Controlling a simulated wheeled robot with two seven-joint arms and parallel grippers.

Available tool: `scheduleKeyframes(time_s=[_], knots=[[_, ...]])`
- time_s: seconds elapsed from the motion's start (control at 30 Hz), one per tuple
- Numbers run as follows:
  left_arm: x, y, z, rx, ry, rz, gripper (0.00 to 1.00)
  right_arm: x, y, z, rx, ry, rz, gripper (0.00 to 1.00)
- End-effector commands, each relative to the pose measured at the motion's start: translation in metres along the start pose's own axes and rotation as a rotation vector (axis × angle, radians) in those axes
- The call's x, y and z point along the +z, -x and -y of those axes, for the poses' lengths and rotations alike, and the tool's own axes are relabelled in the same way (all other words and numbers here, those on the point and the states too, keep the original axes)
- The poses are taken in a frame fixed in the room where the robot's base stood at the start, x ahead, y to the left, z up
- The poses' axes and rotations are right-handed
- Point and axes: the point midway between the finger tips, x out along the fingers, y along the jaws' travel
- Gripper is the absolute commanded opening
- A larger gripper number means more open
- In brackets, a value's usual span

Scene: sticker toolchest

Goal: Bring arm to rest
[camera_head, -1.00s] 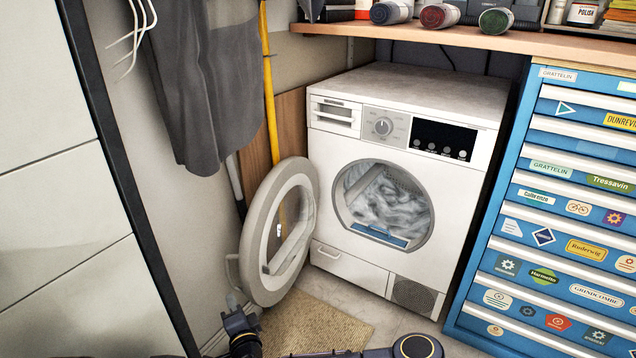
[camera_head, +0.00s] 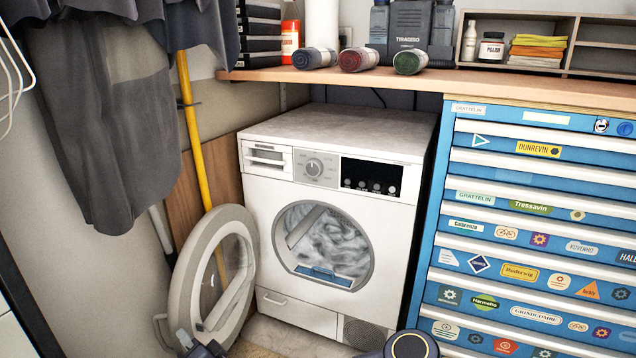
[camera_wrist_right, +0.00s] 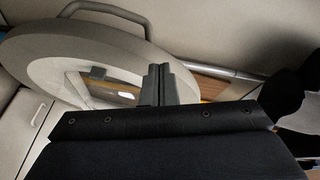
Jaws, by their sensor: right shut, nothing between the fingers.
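My right gripper (camera_head: 186,338) shows at the bottom edge of the head view, in front of the lower part of the washing machine's open round door (camera_head: 208,272). In the right wrist view its two fingers (camera_wrist_right: 158,82) are together with nothing between them. The door's grey ring (camera_wrist_right: 40,50) fills the upper left behind the fingers there. I cannot tell how far the fingers are from the door. A dark round joint of my arm shows at the bottom of the head view. My left gripper is not in view.
The white washing machine (camera_head: 330,215) stands under a wooden worktop (camera_head: 400,80), with crumpled cloth visible in its drum. A blue drawer chest (camera_head: 535,225) covered in stickers stands to its right. A yellow pole (camera_head: 192,130) and dark hanging clothes (camera_head: 105,130) are at the left.

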Motion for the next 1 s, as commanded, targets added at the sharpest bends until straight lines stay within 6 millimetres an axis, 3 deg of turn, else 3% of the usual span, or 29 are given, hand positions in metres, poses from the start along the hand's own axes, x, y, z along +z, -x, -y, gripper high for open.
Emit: scheduleKeyframes(time_s=[0.23,0.47,0.67,0.8,1.0], knots=[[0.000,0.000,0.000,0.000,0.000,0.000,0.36,-0.044,0.030,0.040,-0.010,0.261,0.177,0.00],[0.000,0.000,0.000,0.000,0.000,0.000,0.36,-0.106,0.103,0.045,0.150,0.542,0.350,0.00],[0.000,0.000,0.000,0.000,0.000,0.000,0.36,-0.169,0.196,0.039,0.390,0.679,0.426,0.00],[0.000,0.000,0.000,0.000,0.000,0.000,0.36,-0.205,0.276,0.037,0.575,0.697,0.441,0.00],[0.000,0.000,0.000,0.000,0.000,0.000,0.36,-0.223,0.395,0.041,0.799,0.612,0.425,0.00]])
